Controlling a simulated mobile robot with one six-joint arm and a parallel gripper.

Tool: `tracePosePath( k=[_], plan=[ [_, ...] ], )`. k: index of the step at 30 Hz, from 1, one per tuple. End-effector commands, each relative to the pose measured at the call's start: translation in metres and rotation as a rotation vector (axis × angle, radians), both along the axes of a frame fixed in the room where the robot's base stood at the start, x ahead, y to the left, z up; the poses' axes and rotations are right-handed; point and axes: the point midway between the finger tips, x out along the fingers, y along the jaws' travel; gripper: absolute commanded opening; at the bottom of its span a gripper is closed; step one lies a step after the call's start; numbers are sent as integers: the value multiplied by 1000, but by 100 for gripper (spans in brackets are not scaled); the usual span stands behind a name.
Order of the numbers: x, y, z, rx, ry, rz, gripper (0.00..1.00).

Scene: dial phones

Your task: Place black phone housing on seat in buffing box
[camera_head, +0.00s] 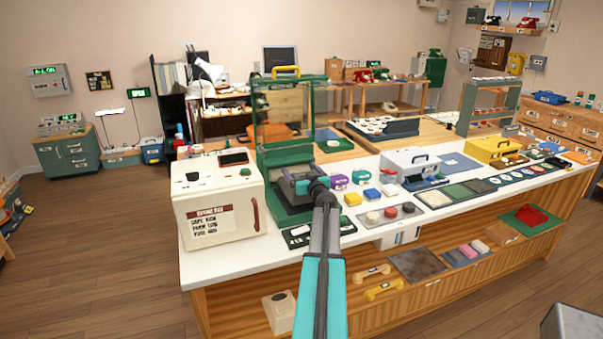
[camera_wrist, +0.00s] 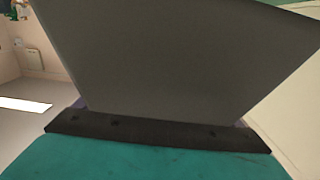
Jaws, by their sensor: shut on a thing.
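The green box (camera_head: 262,160) with clear panels and a yellow handle stands on the white counter; I take it for the buffing box. Its front is open above a green base. My gripper (camera_head: 303,184) is at that opening, shut on a dark housing. In the wrist view the black phone housing (camera_wrist: 185,55) is a large dark grey face filling most of the picture, above a black strip and a teal surface.
A cream machine (camera_head: 218,195) with a red handle stands close on the left. Small coloured pots and blocks (camera_head: 362,178) lie close on the right. A dark tray (camera_head: 312,234) lies at the counter's front edge. A green tray (camera_head: 330,146) is behind.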

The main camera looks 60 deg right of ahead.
Motion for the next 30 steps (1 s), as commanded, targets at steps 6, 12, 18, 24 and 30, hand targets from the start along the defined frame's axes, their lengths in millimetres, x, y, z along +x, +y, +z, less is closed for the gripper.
tracePosePath(
  k=[6, 12, 18, 24, 30],
  plan=[
    [0, 0, -7, -1, -1, 0, 42],
    [-1, 0, -7, -1, -1, -1, 42],
    [-1, -1, -11, -1, -1, -1, 42],
    [-1, -1, -15, -1, -1, -1, 42],
    [-1, -1, -18, -1, -1, -1, 42]
  ],
)
